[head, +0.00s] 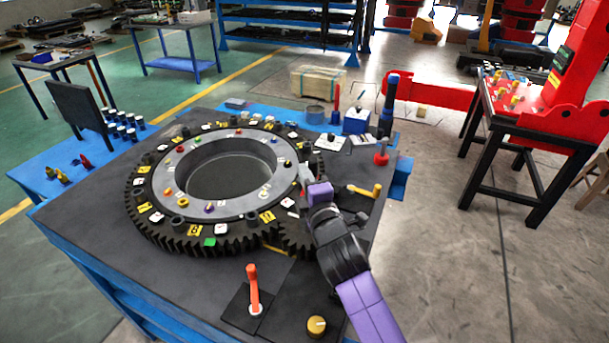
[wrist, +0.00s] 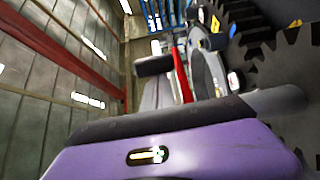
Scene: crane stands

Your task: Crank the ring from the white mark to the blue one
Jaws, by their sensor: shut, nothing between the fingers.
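The large dark toothed ring (head: 190,245) lies flat on the bench, with a grey inner band (head: 240,207) carrying small coloured studs. White, yellow and green tags sit around its dark rim, including a white tag (head: 157,216) and a green tag (head: 209,242). I cannot pick out a blue mark with certainty. A smaller gear (head: 293,238) meshes at the ring's near right, partly hidden by my arm. A yellow-handled crank (head: 364,191) stands just right of my gripper (head: 305,178), apart from it. My gripper is shut and empty over the ring's right edge. Teeth also show in the wrist view (wrist: 270,65).
An orange lever (head: 253,288) and a yellow knob (head: 317,325) stand at the bench's near edge. A red-knobbed post (head: 381,153), dark blue-topped cylinder (head: 389,100) and blue box (head: 356,120) stand at the back right. A dark panel (head: 79,112) stands left.

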